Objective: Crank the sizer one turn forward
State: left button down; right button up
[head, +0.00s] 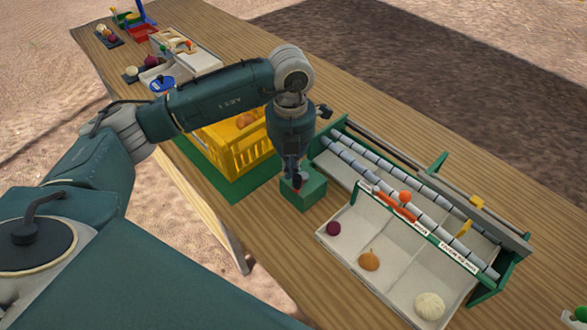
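The sizer (505,268) stands on the wooden table at right, with a green frame and two rows of grey rollers (372,173). A green block (303,192) sits at the sizer's near left end. My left gripper (296,180) points down at this block, its dark fingertips over or against it. I cannot tell whether it is open or shut, or whether it touches anything. I cannot make out a crank handle; the gripper may hide it. My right gripper is not in view.
A sorting tray (345,252) in front of the sizer holds a purple onion (333,228), an orange one (369,260) and a white one (429,306). A yellow crate (225,150) stands on a green mat (240,200) close left of the gripper. More goods stand far left.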

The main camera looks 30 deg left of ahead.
pick_arm(q)
jog(key=shift+w+a, duration=0.15)
jog(key=shift+a, duration=0.6)
jog(key=shift+b, duration=0.3)
jog(key=shift+a, duration=0.7)
jog(key=c, duration=1.9)
grip_release()
jog(key=shift+c, duration=0.2)
